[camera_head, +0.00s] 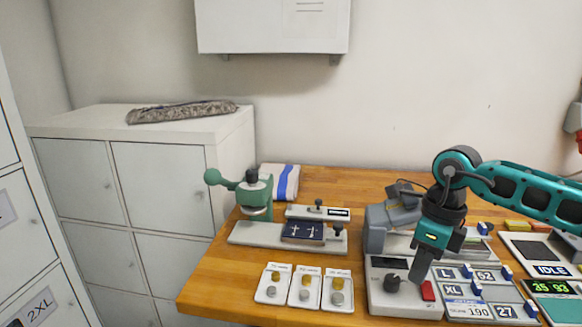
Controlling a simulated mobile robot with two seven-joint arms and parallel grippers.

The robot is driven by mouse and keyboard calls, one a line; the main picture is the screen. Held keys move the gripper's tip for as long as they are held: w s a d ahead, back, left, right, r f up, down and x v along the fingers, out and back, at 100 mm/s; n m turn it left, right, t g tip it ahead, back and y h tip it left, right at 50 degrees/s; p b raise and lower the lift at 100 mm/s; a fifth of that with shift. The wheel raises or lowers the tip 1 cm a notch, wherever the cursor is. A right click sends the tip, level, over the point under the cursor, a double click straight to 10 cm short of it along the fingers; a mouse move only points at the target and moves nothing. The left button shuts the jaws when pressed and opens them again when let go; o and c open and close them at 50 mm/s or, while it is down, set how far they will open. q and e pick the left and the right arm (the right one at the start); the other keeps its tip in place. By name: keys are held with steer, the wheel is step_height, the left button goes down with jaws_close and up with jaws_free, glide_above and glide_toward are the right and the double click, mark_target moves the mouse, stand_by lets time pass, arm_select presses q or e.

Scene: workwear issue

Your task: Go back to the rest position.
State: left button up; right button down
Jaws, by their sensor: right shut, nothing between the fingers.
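My right gripper (421,268) comes in from the right on a teal arm. It points down, with its fingers closed and nothing visible between them. It is above the front of a grey device with a black knob (392,283) and a red button (428,291). Whether the fingertips touch the device cannot be told. My left gripper is not in this view.
A green press (254,194) on a grey base stands at the table's left, beside a dark booklet (303,231). Several small white trays (305,289) lie in front. Size-label panels and displays (551,270) fill the right. The wooden table (222,286) is bare at front left.

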steer(key=s+a+f+g+y, duration=0.1)
steer(key=s+a+y, duration=0.15)
steer(key=a, duration=0.45)
steer(key=s+a+f+m+y, duration=0.1)
steer(key=s+a+y, duration=0.1)
steer(key=a+y, duration=0.35)
steer(key=s+a+f+g+y, duration=0.1)
steer(key=s+a+f+y, duration=0.1)
steer(key=a, duration=0.6)
steer(key=a+r+m+t+y, duration=0.5)
steer(key=a+m+t+y, duration=0.3)
steer(key=m, duration=0.6)
steer(key=w+d+f+m+t+h, duration=0.2)
steer(key=d+f+m+t+h, duration=0.8)
steer(key=m, duration=0.8)
steer(key=s+d+f+m+g+h, duration=0.2)
steer(key=s+d+f+m, duration=0.3)
steer(key=f, duration=0.3)
steer(key=s+d+f+m+g+h, duration=0.3)
steer(key=s+d+f+m+h, duration=0.2)
steer(key=s+f, duration=0.2)
steer(key=shift+s+f, duration=0.3)
steer(key=shift+f, duration=0.35)
